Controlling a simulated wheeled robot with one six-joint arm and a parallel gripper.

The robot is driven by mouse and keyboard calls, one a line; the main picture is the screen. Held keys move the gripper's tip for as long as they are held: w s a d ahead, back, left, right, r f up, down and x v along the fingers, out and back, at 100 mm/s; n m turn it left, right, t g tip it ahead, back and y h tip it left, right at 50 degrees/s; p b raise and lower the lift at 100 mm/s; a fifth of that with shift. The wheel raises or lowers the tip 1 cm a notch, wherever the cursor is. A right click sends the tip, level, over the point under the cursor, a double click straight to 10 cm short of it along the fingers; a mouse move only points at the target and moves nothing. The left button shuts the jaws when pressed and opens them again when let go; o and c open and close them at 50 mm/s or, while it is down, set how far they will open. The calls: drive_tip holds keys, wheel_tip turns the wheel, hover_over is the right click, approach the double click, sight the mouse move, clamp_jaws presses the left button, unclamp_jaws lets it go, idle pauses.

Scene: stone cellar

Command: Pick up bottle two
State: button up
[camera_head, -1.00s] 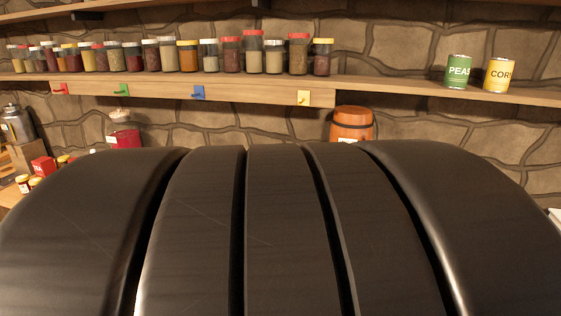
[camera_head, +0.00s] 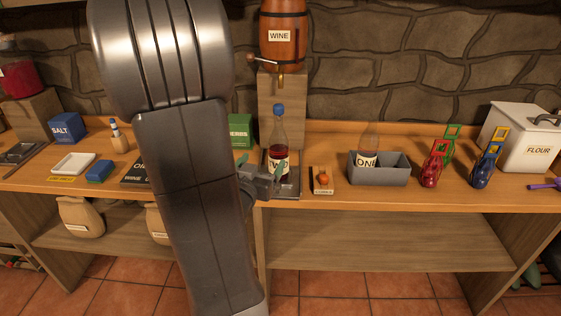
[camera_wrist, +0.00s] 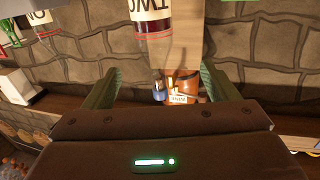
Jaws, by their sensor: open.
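Bottle two (camera_head: 279,135) is a dark red bottle with a blue cap and a white label. It stands upright on a dark tray (camera_head: 292,194) under the wine barrel's spigot.
A wine barrel (camera_head: 283,35) sits on a wooden stand behind the bottle. To the right are a small board with a little red item (camera_head: 322,180), bottle one (camera_head: 368,140) in a grey box (camera_head: 391,168), and a flour bin (camera_head: 525,140). A green box (camera_head: 240,130) is behind the arm.

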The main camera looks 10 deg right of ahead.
sight(274, 146)
drive_tip(key=shift+h, duration=0.4)
drive_tip(key=x, duration=0.8)
drive_tip(key=shift+d, duration=0.15)
drive_tip(key=shift+f+p+x, duration=0.15)
drive_tip(key=shift+f+x, duration=0.05)
drive_tip(key=shift+x, duration=0.75)
drive_tip(key=shift+f+p+x, duration=0.2)
drive_tip(key=shift+f+x, duration=0.05)
drive_tip(key=shift+x, duration=0.7)
drive_tip(key=shift+f+p+x, duration=0.15)
drive_tip(key=shift+f+x, duration=0.05)
drive_tip(key=shift+x, duration=0.75)
drive_tip(key=shift+d, duration=0.15)
drive_tip(key=c, duration=1.4)
